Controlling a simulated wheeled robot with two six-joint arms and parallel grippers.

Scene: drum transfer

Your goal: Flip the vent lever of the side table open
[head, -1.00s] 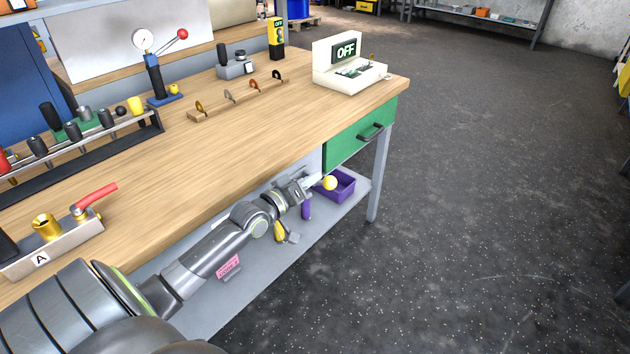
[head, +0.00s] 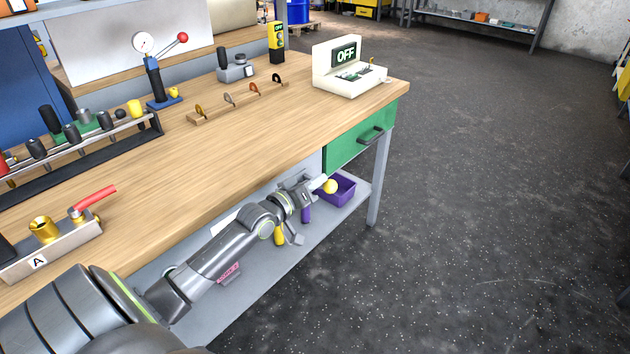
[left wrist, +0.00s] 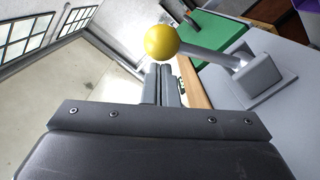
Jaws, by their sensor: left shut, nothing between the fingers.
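The vent lever, a grey rod with a yellow ball knob (head: 330,186), sits under the bench top near the far table leg. In the left wrist view the knob (left wrist: 161,42) is just beyond my fingertips. Its rod runs right to a grey square base (left wrist: 262,82) on a grey panel. My left gripper (head: 308,182) is beside the lever in the head view. Its fingers (left wrist: 162,70) are shut and empty, and the knob appears just above their tips. I cannot tell whether they touch it. My right gripper is in neither view.
The wooden bench top (head: 240,140) lies above my left arm. A green drawer (head: 350,147) and a table leg (head: 378,180) stand close beyond the lever. A purple bin (head: 344,190) sits on the lower shelf (head: 250,280). Open floor lies to the right.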

